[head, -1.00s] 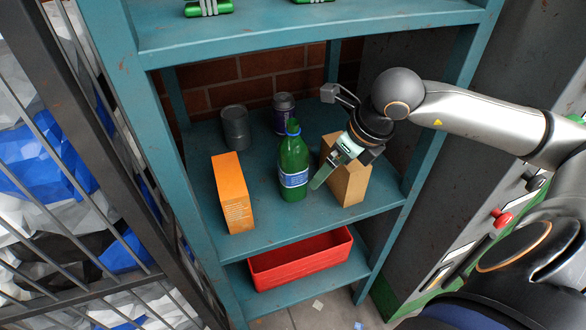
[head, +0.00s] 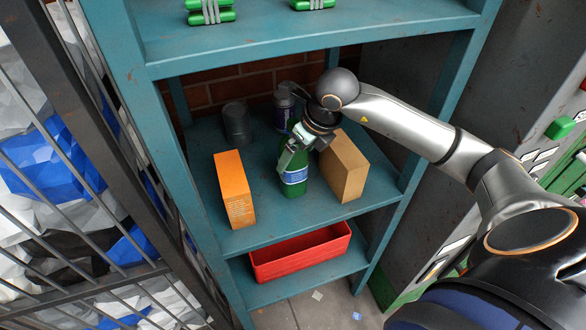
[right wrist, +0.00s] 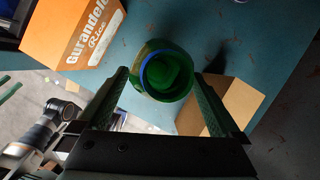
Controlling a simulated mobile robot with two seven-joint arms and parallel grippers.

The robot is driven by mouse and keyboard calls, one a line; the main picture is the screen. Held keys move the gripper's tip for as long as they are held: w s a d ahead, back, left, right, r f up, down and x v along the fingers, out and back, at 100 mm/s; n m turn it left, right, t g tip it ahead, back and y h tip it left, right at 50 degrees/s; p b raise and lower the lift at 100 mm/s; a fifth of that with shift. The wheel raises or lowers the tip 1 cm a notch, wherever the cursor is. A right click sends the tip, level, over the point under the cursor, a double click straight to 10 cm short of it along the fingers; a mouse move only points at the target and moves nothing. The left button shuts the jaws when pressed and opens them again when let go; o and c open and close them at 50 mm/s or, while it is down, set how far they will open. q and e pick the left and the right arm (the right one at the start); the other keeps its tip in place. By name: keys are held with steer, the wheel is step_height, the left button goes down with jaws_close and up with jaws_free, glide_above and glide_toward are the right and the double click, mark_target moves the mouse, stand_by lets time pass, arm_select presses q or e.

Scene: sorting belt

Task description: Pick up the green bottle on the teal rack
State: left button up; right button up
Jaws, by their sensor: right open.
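The green bottle (head: 293,178), with a blue and white label, stands upright on the middle shelf of the teal rack (head: 270,238). In the right wrist view the bottle (right wrist: 165,72) is seen from above, with its round top between and just beyond the two fingers. My right gripper (head: 290,150) is open at the bottle's upper part, and it hides the bottle's neck in the head view. The right gripper's fingers (right wrist: 163,100) lie on either side of the bottle in the wrist view; I cannot tell whether they touch it.
An orange box (head: 234,190) stands left of the bottle and a tan box (head: 345,168) right of it. A grey can (head: 236,123) and a dark can (head: 283,108) stand behind. A red bin (head: 300,255) sits below; the upper shelf (head: 300,35) overhangs.

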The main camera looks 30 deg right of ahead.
arm_select(q)
steer(key=shift+w+d+r, duration=0.1)
steer(key=shift+d+r, duration=0.05)
arm_select(e)
steer(key=shift+x, duration=1.15)
arm_select(q)
steer(key=shift+d+r, duration=0.1)
arm_select(e)
steer(key=c, duration=1.1)
arm_select(q)
steer(key=shift+w, duration=0.15)
arm_select(e)
steer(key=shift+r, duration=0.15)
